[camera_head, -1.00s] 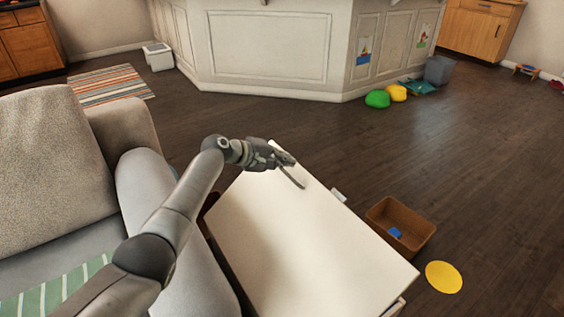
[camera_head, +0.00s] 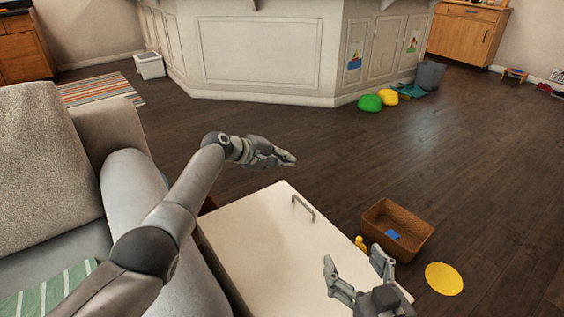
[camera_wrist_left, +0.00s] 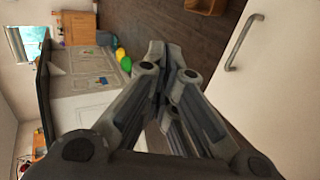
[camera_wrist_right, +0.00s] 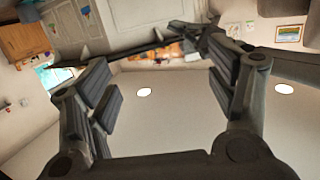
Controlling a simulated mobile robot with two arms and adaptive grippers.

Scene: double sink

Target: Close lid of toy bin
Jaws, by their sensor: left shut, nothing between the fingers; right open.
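The toy bin's white lid (camera_head: 262,245) shows as a pale panel with a grey handle (camera_head: 304,208) near its far edge. The panel looks nearly flat; I cannot tell whether it is fully seated. The bin body is mostly hidden beneath it. My left gripper (camera_head: 289,159) is shut and empty, beyond the lid's far edge and apart from the handle. The handle also shows in the left wrist view (camera_wrist_left: 243,42), right of the shut fingers. My right gripper (camera_head: 353,257) is open and empty, in front of the lid's near right part in the head view.
A brown basket (camera_head: 378,243) with a blue item stands right of the bin, a small yellow toy (camera_head: 360,243) beside it. A yellow disc (camera_head: 444,279) lies on the floor. A grey sofa (camera_head: 125,190) borders the left. The floor beyond is open.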

